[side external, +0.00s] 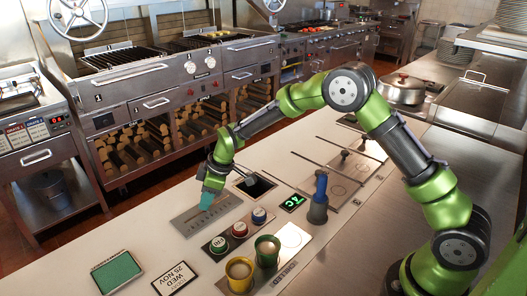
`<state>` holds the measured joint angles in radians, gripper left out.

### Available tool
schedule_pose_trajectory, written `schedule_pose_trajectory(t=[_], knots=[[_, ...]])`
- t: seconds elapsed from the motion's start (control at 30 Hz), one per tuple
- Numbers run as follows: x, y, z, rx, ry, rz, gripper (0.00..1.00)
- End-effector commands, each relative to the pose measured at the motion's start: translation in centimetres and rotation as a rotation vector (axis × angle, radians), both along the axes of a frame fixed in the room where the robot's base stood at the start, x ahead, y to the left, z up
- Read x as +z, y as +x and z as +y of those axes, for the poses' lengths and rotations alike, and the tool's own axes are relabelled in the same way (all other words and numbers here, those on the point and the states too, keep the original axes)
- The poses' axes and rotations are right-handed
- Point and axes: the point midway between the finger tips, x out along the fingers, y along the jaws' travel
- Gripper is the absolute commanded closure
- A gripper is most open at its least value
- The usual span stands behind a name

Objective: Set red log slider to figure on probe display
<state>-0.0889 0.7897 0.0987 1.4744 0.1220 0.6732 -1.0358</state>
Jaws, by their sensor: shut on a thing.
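A grey slider plate (185,221) with a scale of marks lies on the pale counter at centre left. My gripper (206,203), with teal fingers, points down over the plate's middle and is shut on the slider knob. The fingers hide the knob, so its colour and exact mark cannot be told. A small black display (293,202) with glowing green characters lies to the right of the plate. It seems to show a 4 and a C, but it is small and seen at an angle.
Yellow (239,271) and green (267,251) cups and a blue-handled tool (320,187) in a grey holder stand nearby. A black square opening (262,187) lies behind.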

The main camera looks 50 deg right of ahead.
Motion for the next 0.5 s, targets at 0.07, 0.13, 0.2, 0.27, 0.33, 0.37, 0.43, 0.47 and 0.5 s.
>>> schedule_pose_trajectory(t=[0.07,0.13,0.2,0.27,0.33,0.37,0.43,0.47,0.5], knots=[[-0.02,-0.02,-0.05,-0.002,0.0,0.001,1.0],[-0.01,-0.03,-0.06,-0.003,0.0,0.002,1.0],[-0.02,-0.03,-0.07,-0.003,0.0,0.002,0.71],[-0.02,-0.02,-0.08,-0.003,0.0,0.002,0.62],[-0.01,-0.02,-0.09,-0.003,0.0,0.002,0.52],[-0.01,-0.02,-0.09,-0.002,0.0,0.001,0.49],[-0.01,-0.02,-0.09,-0.002,0.0,0.001,0.49],[-0.01,-0.02,-0.09,-0.002,0.0,0.001,0.49],[-0.01,-0.01,-0.09,-0.002,0.0,0.001,0.49]])
